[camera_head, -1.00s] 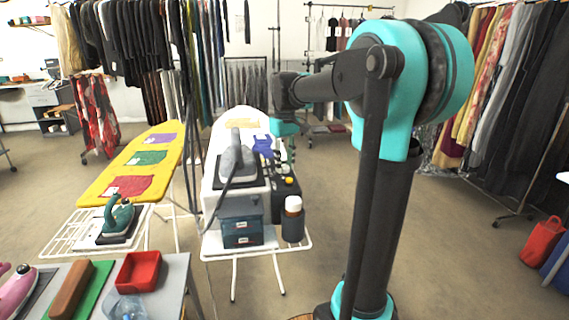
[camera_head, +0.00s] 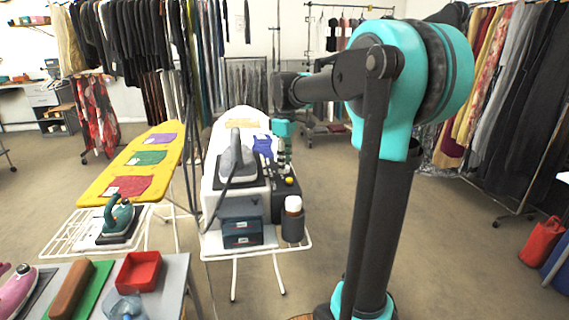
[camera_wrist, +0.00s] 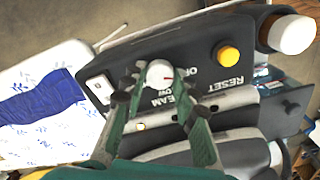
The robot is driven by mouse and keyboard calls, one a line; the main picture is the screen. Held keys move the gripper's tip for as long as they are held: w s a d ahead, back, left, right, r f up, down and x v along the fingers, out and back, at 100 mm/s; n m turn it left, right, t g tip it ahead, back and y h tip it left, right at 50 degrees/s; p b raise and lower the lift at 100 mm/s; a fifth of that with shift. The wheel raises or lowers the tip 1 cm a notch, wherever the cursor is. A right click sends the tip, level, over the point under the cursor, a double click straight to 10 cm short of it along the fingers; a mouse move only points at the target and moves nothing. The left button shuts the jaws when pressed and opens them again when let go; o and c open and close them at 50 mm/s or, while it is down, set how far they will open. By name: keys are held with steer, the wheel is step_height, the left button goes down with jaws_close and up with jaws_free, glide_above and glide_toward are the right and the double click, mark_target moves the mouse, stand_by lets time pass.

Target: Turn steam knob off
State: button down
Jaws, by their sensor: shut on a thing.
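My gripper (camera_wrist: 160,80) is shut on the knob, with a green-and-dark finger at each side. In the head view my gripper (camera_head: 284,150) reaches down to the panel's far end, beside the grey iron (camera_head: 236,160) on the steam station; the knob itself is hidden there.
A yellow button (camera_wrist: 229,55) labelled RESET and a white-capped bottle (camera_wrist: 292,35) sit near the knob. A white switch (camera_wrist: 99,88) is at the panel's other end. A yellow ironing board (camera_head: 112,190) stands to the left. Open floor lies to the right.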

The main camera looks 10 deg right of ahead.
stand_by(0.3)
steer(key=c, duration=1.2)
jaws_free()
step_height(320, 180, up, 12)
